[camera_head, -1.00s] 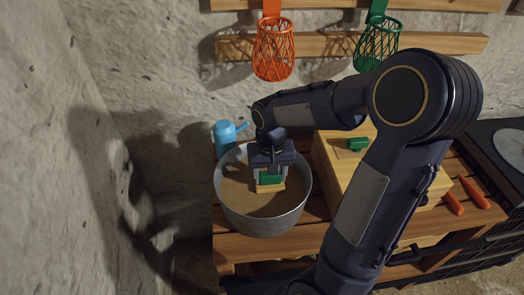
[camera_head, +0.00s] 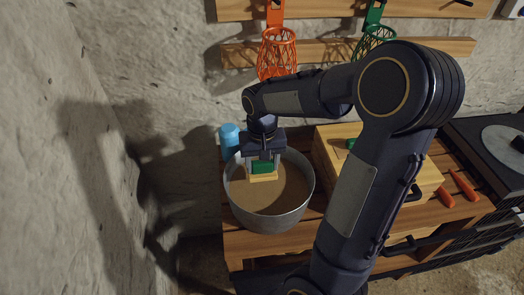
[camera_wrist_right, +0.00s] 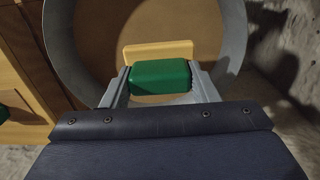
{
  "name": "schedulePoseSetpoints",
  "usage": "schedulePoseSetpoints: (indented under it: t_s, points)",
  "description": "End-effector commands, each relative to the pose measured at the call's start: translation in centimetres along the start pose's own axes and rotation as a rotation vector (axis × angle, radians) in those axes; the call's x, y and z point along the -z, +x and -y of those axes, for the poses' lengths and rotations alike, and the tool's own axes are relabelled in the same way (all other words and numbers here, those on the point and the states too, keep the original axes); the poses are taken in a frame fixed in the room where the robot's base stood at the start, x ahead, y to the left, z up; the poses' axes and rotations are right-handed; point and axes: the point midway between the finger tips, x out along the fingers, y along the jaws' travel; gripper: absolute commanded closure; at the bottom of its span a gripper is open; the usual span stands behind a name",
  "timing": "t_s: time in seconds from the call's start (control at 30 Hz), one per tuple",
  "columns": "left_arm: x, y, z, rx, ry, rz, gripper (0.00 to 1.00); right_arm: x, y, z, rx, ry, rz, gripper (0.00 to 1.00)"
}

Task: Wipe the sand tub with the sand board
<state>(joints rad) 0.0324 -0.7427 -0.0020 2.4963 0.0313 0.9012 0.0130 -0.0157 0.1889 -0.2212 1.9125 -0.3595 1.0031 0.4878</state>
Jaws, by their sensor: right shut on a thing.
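The sand tub (camera_head: 289,216) is a round grey metal tub on the wooden bench, with a flat brown sand surface (camera_head: 285,190) inside. The sand board (camera_head: 263,177) is a pale wooden piece with a green handle (camera_head: 263,167). My right gripper (camera_head: 262,165) is shut on the green handle, inside the tub near its back left. In the right wrist view the green handle (camera_wrist_right: 160,77) sits between both fingers, with the board's wooden edge (camera_wrist_right: 158,51) beyond it over the sand. I cannot tell whether the board touches the sand. My left gripper is not in view.
A blue watering can (camera_head: 229,140) stands behind the tub, partly hidden. A wooden box (camera_head: 328,150) with a green knob is right of the tub, partly behind my arm. Carrots (camera_head: 464,185) lie further right. Orange (camera_head: 277,52) and green baskets hang on the wall.

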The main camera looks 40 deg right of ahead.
Motion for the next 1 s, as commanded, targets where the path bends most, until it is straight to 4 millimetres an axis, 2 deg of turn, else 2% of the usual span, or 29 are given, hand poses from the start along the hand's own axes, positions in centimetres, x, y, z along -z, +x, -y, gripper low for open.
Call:
schedulePoseSetpoints:
  t_s: [0.1,0.3,1.0]
  points:
    - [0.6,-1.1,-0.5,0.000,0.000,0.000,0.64,0.2,-1.5,-0.1,0.000,0.000,0.000,0.67]
    - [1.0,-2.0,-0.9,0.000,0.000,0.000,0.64,0.5,-2.7,-0.1,0.000,-0.001,0.000,0.67]
    - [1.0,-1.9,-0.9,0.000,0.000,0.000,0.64,0.5,-2.7,-0.1,0.000,-0.001,0.000,0.67]
